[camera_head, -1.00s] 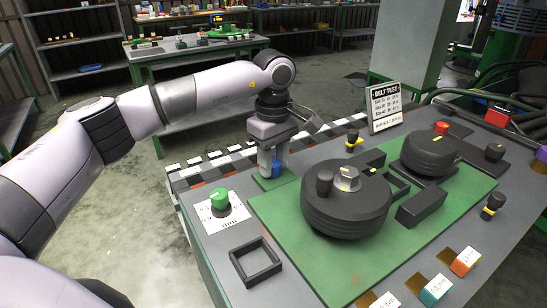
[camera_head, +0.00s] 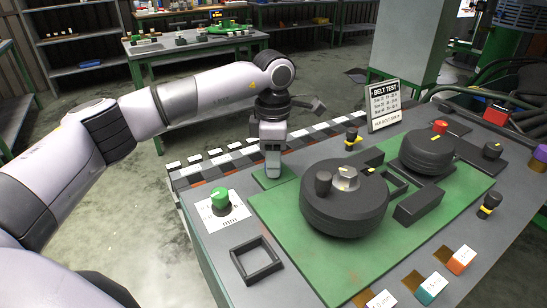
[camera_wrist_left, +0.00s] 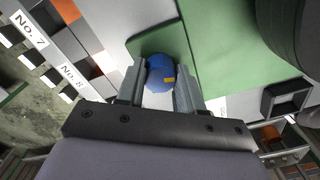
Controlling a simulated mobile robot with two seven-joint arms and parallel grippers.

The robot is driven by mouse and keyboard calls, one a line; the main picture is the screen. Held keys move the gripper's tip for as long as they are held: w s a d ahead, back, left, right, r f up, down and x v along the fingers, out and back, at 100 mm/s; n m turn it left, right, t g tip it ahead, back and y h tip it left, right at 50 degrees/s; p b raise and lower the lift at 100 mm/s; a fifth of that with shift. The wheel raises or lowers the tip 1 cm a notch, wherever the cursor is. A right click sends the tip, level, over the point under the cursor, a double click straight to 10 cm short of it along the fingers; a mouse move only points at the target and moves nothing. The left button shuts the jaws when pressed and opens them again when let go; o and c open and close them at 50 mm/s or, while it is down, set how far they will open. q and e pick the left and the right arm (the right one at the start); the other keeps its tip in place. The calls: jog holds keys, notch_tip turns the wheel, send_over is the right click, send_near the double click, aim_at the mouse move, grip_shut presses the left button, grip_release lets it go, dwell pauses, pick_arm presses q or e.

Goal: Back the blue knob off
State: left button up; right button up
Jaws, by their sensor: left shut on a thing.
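In the head view the left gripper (camera_head: 273,172) points straight down at the small green tab at the back left of the bench. The knob is hidden behind its fingers there. My right gripper is not in view.
A green knob (camera_head: 221,199) on a white dial card and a black square frame (camera_head: 256,261) stand nearby. Two black pulleys (camera_head: 345,205) (camera_head: 428,150) sit on the green plate (camera_head: 290,225). A belt test sign (camera_head: 384,105) stands behind. Colored blocks line the front right.

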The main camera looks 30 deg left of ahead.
pick_arm(q)
jog(key=shift+a+r+n, duration=0.1)
jog(key=shift+n, duration=0.4)
jog(key=o, duration=1)
jog(key=shift+o, duration=0.2)
jog(key=shift+r, duration=3.55)
jog(key=shift+s, duration=0.1)
